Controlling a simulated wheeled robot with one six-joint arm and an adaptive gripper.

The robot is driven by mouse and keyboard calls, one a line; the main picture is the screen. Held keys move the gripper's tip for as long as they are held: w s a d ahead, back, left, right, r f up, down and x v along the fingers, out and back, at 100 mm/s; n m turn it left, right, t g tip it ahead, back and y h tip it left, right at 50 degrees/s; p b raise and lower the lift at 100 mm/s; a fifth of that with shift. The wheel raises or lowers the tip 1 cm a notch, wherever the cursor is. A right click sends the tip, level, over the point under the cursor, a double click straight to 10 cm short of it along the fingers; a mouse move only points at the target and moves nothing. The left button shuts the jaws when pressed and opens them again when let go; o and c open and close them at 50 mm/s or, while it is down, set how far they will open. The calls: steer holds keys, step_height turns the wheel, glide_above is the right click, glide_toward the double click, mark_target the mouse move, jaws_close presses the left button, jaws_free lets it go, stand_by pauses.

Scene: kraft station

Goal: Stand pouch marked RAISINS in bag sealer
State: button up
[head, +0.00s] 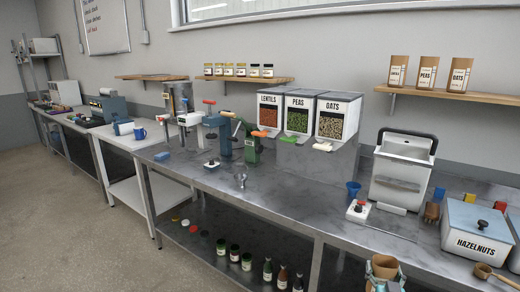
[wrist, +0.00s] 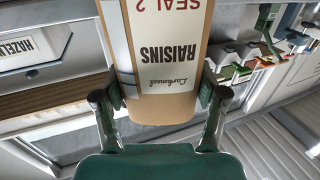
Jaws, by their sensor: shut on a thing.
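The kraft pouch marked RAISINS (wrist: 160,85) is upside down in the wrist view, with a white label that also reads SEAL 2. My gripper (wrist: 162,98) is shut on its sides, one finger at each edge. In the head view the brown pouch (head: 382,264) shows at the bottom, in front of the bench edge, with my gripper (head: 385,284) around it. A white machine with a dark handle (head: 402,168), which looks like the bag sealer, stands on the bench behind the pouch. The pouch is apart from it.
The HAZELNUTS bin (head: 476,232) and a scoop (head: 490,272) are to the right. Bins (head: 298,112) of lentils, peas and oats stand at the back. The bench's middle (head: 290,195) is mostly clear.

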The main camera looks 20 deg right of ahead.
steer(key=w+a+f+n+t+y, duration=0.1)
steer(key=w+a+f+n+y, duration=0.15)
steer(key=a+f, duration=0.7)
steer(key=s+a+f+n+y, duration=0.1)
steer(key=s+a+f+y, duration=0.1)
steer(key=a+f, duration=0.4)
steer(key=s+a+f+n+t+y, duration=0.1)
steer(key=s+a+f+y, duration=0.1)
steer(key=s+a+f, duration=0.2)
steer(key=s+a+f+n+y, duration=0.1)
steer(key=s+a+f+y, duration=0.1)
steer(key=a+f, duration=0.8)
steer(key=shift+s+a, duration=0.55)
steer(key=shift+a, duration=0.2)
steer(key=shift+y, duration=0.25)
steer(key=d, duration=0.6)
steer(key=shift+d, duration=0.4)
steer(key=shift+d, duration=0.1)
